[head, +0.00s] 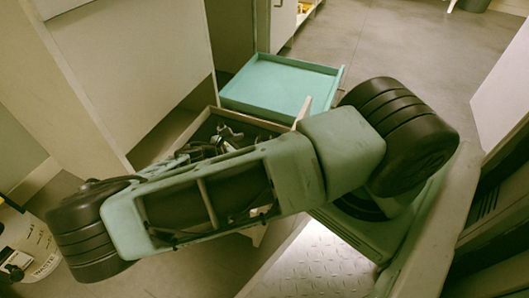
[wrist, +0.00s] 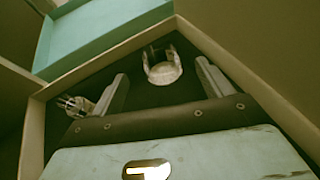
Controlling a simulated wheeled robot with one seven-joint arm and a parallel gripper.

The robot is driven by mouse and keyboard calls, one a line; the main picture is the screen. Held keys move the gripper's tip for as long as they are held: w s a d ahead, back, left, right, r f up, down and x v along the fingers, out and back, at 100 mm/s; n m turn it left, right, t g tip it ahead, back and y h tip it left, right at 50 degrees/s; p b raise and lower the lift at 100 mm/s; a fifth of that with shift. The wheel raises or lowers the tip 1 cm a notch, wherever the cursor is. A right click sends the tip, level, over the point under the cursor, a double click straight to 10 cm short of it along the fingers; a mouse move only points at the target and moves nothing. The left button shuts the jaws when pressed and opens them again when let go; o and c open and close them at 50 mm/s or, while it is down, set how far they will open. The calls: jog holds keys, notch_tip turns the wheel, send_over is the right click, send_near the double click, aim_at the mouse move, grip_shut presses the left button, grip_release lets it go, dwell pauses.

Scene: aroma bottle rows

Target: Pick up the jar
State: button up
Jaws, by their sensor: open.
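In the wrist view, a pale, shiny, jar-like object (wrist: 163,71) stands in a dark-floored open drawer (wrist: 228,58), near its far corner. My gripper (wrist: 163,67) is open, with one finger on each side of the object's line. Gaps show between the object and both fingers, and nothing is held. A second small shiny object (wrist: 75,104) lies left of the left finger, partly hidden by my gripper. In the head view, the drawer (head: 262,123) is mostly covered by my arm, and the jar cannot be made out clearly among the shapes there.
A teal open drawer or tray (head: 282,84), seen empty, lies just beyond the dark drawer. Pale cabinet panels (head: 130,60) stand at the left. A white and black container (head: 25,250) is at the lower left. Open grey floor (head: 400,50) extends at the back.

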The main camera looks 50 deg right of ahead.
jog(key=b+x, duration=0.2)
jog(key=x, duration=0.3)
jog(key=shift+d+f+b, duration=0.25)
jog(key=shift+d+b, duration=0.05)
jog(key=shift+d, duration=0.05)
jog(key=b+x, duration=0.4)
jog(key=shift+w+f, duration=0.1)
jog(key=shift+f, duration=0.35)
jog(key=shift+d, duration=0.5)
jog(key=shift+a, duration=0.1)
jog(key=c, duration=1.2)
